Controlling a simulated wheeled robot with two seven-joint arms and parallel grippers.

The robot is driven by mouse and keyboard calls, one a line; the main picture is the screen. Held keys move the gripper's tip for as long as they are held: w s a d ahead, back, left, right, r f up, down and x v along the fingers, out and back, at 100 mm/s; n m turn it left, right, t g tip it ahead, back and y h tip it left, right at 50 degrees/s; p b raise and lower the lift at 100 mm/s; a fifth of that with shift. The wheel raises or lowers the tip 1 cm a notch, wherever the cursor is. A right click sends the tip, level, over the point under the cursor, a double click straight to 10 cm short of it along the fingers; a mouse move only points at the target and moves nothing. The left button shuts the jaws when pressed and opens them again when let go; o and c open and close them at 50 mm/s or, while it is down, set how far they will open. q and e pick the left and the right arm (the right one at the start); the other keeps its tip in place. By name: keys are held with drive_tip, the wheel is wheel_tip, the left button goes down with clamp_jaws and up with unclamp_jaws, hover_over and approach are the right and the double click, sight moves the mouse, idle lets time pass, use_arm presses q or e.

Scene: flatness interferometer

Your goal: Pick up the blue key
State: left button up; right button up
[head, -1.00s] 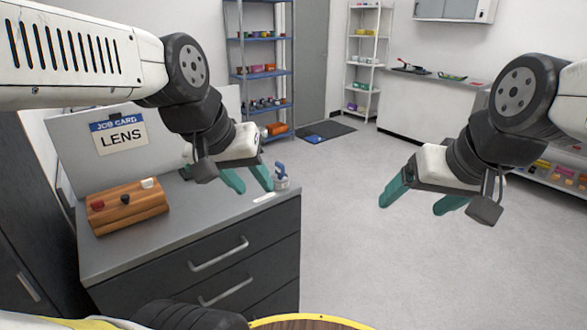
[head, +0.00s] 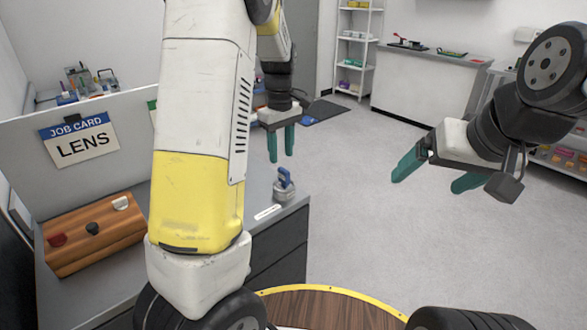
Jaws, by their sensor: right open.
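The blue key (head: 285,178) stands upright in a small grey holder (head: 284,193) near the right edge of the grey counter. My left gripper (head: 281,157) points down, above and behind the key in the picture, its teal fingers apart with nothing between them. It does not appear to touch the key. My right gripper (head: 430,183) is open and empty over the floor at the right, well away from the key.
A wooden block (head: 95,235) with red, black and white knobs lies on the counter (head: 110,280) at the left. A panel with a LENS job card (head: 80,142) stands behind it. My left arm hides the counter's middle. The floor at right is clear.

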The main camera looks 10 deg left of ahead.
sight(284, 169)
use_arm(q)
drive_tip(key=f, duration=0.6)
drive_tip(key=shift+s+d+f, duration=0.1)
drive_tip(key=shift+d+f, duration=0.2)
drive_tip(key=shift+f, duration=0.1)
clamp_jaws()
